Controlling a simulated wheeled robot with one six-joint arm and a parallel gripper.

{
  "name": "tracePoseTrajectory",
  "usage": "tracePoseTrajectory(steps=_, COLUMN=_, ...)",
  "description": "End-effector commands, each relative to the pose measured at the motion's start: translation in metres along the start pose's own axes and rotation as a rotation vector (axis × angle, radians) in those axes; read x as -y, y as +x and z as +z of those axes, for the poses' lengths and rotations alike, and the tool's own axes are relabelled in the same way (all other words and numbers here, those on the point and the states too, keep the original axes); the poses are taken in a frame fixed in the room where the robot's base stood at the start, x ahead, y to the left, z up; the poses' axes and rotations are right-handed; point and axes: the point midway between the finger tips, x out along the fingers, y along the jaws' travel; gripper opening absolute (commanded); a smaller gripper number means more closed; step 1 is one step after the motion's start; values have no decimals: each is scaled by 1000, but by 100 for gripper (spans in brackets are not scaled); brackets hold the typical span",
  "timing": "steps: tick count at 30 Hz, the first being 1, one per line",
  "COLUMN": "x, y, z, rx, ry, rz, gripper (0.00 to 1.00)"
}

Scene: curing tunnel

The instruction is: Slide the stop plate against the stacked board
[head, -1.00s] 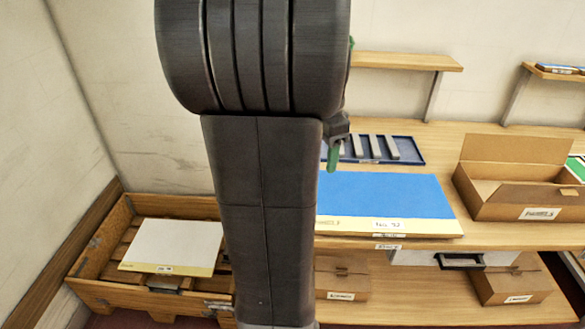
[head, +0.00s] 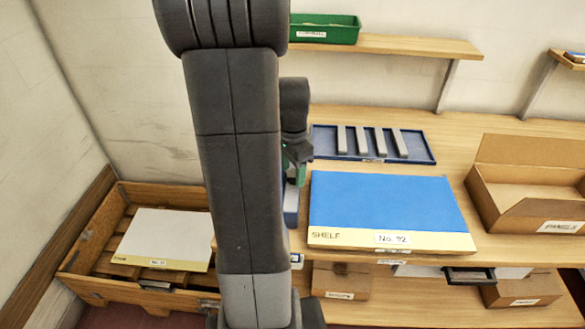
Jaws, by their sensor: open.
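A blue board (head: 385,200) with a pale yellow front strip marked "SHELF" and "No. 92" lies flat on the wooden table. A narrow blue and grey piece (head: 291,208), possibly the stop plate, shows just left of the board, partly hidden by my arm. A narrow gap seems to separate it from the board. My gripper (head: 297,172), with green fingers, is open at the board's back left corner, close above that piece. I cannot tell whether it touches it.
A blue tray (head: 430,160) with several grey bars lies behind the board. An open cardboard box (head: 525,212) stands at right. A wooden crate (head: 80,262) at lower left holds a pale board (head: 163,238). A green bin (head: 325,35) sits on the wall shelf (head: 400,46).

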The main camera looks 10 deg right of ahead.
Motion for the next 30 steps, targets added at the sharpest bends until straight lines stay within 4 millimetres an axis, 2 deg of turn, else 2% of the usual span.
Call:
tracePoseTrajectory(steps=4, x=0, y=0, z=0, rx=0, ry=0, rz=0, gripper=56)
tracePoseTrajectory(steps=12, x=0, y=0, z=0, rx=0, ry=0, rz=0, gripper=3)
tracePoseTrajectory(steps=13, x=0, y=0, z=0, rx=0, ry=0, rz=0, gripper=0)
tracePoseTrajectory(steps=17, x=-1, y=0, z=-1, rx=0, ry=1, rz=0, gripper=0)
tracePoseTrajectory(steps=25, x=-16, y=-1, z=-22, rx=0, ry=3, rz=1, gripper=0)
tracePoseTrajectory(steps=30, x=-17, y=-1, z=-24, rx=-1, ry=-1, rz=1, gripper=0)
